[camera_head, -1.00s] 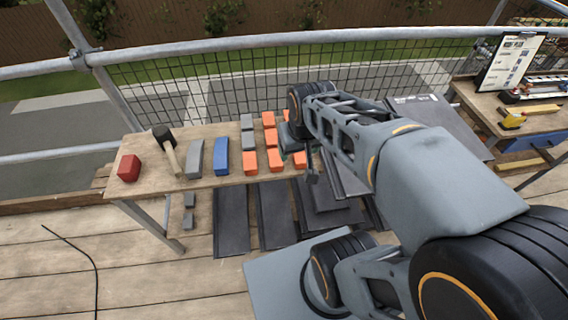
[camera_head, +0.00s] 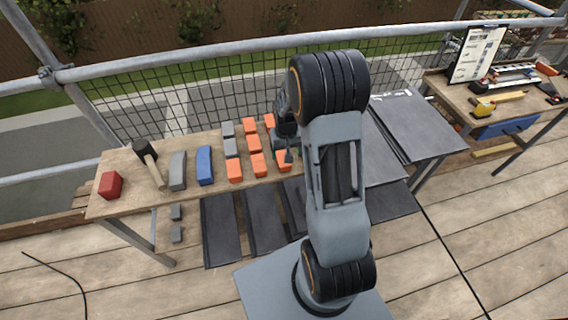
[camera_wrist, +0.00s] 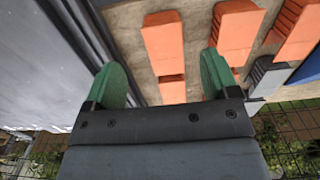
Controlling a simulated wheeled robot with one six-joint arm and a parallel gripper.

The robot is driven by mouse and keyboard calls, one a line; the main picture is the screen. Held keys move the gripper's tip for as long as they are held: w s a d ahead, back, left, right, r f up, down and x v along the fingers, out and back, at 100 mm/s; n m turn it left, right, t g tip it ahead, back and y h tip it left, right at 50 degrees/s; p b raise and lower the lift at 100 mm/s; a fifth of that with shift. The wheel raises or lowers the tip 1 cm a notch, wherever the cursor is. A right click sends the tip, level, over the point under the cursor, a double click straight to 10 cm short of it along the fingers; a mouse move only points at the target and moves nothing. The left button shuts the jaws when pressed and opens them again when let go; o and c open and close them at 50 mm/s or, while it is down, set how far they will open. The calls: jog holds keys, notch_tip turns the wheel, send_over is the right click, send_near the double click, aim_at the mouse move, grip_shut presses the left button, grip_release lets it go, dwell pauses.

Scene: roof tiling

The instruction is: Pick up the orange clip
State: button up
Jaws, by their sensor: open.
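Several orange clips lie in rows on the wooden table, one of them at the front (camera_head: 234,171) and one at the back (camera_head: 250,126). My gripper (camera_wrist: 163,78) is open, with green fingertips. In the wrist view an orange clip (camera_wrist: 165,45) shows beyond the gap between the fingertips, with another orange piece below it (camera_wrist: 172,90). In the head view the gripper is beside the rightmost orange clips, and my arm partly hides that area.
Left of the clips are grey blocks (camera_head: 231,147), a blue block (camera_head: 204,165), a mallet (camera_head: 155,172) and a red block (camera_head: 110,185). Dark slates (camera_head: 420,125) lie at the table's right. A second bench (camera_head: 447,90) with tools stands farther right. Mesh fencing runs behind the table.

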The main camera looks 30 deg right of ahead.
jog(key=shift+w+a+f+p, duration=0.1)
jog(key=shift+f+p, duration=0.1)
jog(key=shift+f, duration=1.75)
jog(key=shift+w+a+f+p, duration=0.1)
jog(key=shift+f+p, duration=0.05)
jog(key=shift+f, duration=1.8)
jog(key=shift+c, duration=0.2)
jog(key=c, duration=1.2)
jog(key=shift+o, duration=0.2)
jog(key=shift+r, duration=0.1)
